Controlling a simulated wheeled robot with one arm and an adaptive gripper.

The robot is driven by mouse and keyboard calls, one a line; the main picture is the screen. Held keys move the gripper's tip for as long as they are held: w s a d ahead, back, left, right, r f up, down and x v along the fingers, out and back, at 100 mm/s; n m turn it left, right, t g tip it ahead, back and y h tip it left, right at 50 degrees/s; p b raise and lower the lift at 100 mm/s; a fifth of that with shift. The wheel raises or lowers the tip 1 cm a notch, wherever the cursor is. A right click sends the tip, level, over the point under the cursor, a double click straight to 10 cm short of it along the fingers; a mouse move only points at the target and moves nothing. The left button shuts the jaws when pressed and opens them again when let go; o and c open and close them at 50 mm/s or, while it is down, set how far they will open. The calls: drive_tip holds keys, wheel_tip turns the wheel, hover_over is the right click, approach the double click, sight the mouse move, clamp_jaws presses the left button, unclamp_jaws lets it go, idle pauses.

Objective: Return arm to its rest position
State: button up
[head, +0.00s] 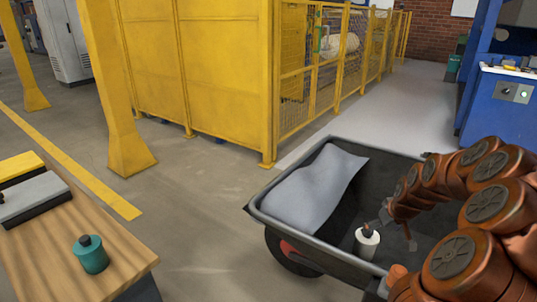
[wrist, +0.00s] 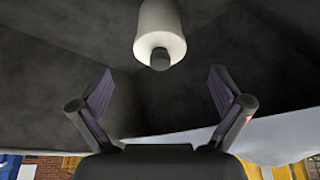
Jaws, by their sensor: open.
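My orange arm reaches in from the right in the head view, over the black cart (head: 262,213). My gripper (wrist: 161,80) is open and empty, its two fingers spread wide in the wrist view.
A grey-blue sheet (head: 310,190) lies in the cart's left part. Yellow fencing (head: 225,70) stands behind; a blue machine (head: 495,110) stands at the back right. Floor between table and cart is clear.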

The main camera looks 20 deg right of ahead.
drive_tip(key=s+a+r+n+g+y+p, duration=0.1)
drive_tip(key=s+a+r+g+p, duration=0.15)
drive_tip(key=a+r+p, duration=0.85)
drive_tip(key=s+a+r+n+g+y+p, duration=0.1)
drive_tip(key=s+a+r+p, duration=0.2)
drive_tip(key=a+r+p, duration=0.8)
drive_tip(key=s+a+r+g+p, duration=0.1)
drive_tip(key=s+a+r+p, duration=0.3)
drive_tip(key=r, duration=0.4)
drive_tip(key=s+a+r+g+p, duration=0.1)
drive_tip(key=s+a+r+p, duration=0.4)
drive_tip(key=s+r, duration=0.2)
drive_tip(key=s+a+r+g+h+p, duration=0.1)
drive_tip(key=s+a+r+p, duration=0.4)
drive_tip(key=s+r, duration=0.3)
drive_tip(key=shift+s+a+r+p, duration=0.2)
drive_tip(key=shift+s+r+p, duration=0.15)
drive_tip(key=shift+s, duration=0.35)
